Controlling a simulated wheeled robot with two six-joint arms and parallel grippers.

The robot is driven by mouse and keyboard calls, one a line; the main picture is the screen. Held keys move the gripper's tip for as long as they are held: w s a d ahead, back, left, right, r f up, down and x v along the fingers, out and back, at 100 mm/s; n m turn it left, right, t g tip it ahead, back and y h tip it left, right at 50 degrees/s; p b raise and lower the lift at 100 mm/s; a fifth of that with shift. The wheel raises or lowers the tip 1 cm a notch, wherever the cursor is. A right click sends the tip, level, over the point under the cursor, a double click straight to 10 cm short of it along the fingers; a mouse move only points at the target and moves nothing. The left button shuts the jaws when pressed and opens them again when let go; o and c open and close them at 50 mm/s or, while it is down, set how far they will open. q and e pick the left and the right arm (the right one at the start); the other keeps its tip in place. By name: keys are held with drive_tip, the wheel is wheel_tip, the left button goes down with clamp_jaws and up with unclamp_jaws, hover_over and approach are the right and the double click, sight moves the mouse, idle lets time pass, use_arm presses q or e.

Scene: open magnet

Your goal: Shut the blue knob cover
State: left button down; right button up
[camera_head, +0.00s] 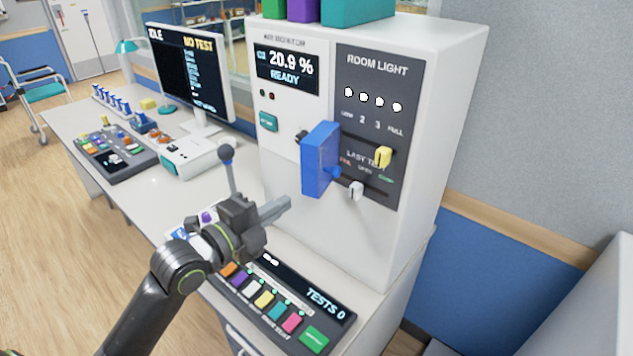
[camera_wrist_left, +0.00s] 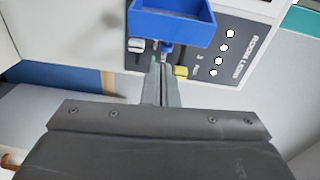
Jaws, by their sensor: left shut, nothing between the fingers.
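The blue knob cover (camera_head: 320,158) is a box-shaped lid that stands out from the white cabinet, at the left edge of the dark ROOM LIGHT panel. In the left wrist view its hollow inside (camera_wrist_left: 172,14) shows, so it is swung open. A small blue knob (camera_head: 335,173) shows beside it, and also in the left wrist view (camera_wrist_left: 167,47). My left gripper (camera_head: 286,203) is shut and empty, below and left of the cover in the head view and apart from it. In the left wrist view its fingertips (camera_wrist_left: 163,66) appear just below the blue knob. My right gripper is not in view.
A yellow slider knob (camera_head: 383,156) and a white one (camera_head: 356,190) stick out near the cover. Open air lies in front of the panel.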

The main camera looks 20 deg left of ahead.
use_arm(q)
drive_tip(key=r+m, duration=0.1)
drive_tip(key=p, duration=0.3)
approach(332, 170)
drive_tip(key=shift+h, duration=0.3)
drive_tip(key=x, duration=0.4)
drive_tip(key=shift+w+a+f, duration=0.1)
drive_tip(key=shift+w+f, duration=0.05)
drive_tip(key=shift+w, duration=0.2)
drive_tip(key=shift+x, duration=0.85)
drive_tip(key=shift+f, duration=0.2)
